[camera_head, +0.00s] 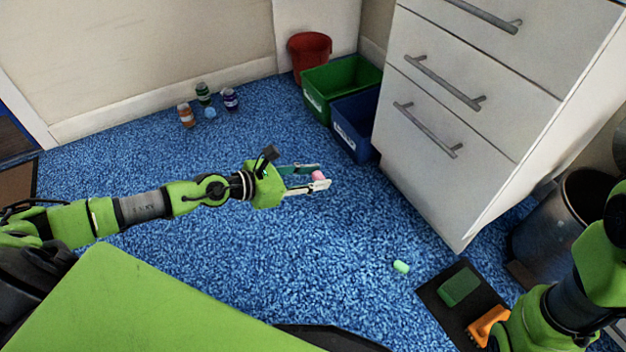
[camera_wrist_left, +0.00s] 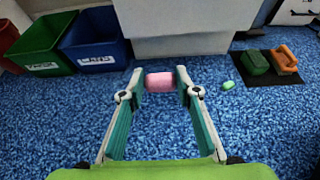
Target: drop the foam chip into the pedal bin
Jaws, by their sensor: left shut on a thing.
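My left gripper (camera_head: 306,180) is shut on a pink foam chip (camera_head: 318,175), held between its fingertips above the blue carpet. The chip (camera_wrist_left: 160,82) spans the gap between the fingers in the left wrist view. A small green foam chip (camera_head: 401,267) lies on the carpet; it also shows in the left wrist view (camera_wrist_left: 228,85). A dark round bin (camera_head: 548,228), seemingly the pedal bin, stands at the right beside the white drawer cabinet, partly hidden by my right arm. My right gripper's fingers do not show.
A green crate (camera_head: 316,98), a blue crate (camera_head: 349,134) and a red bin (camera_head: 309,48) stand left of the white cabinet (camera_head: 440,150). A dark mat (camera_head: 436,300) holds a green block (camera_head: 459,286) and an orange brush (camera_head: 488,325). Small bottles (camera_head: 187,115) stand near the wall.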

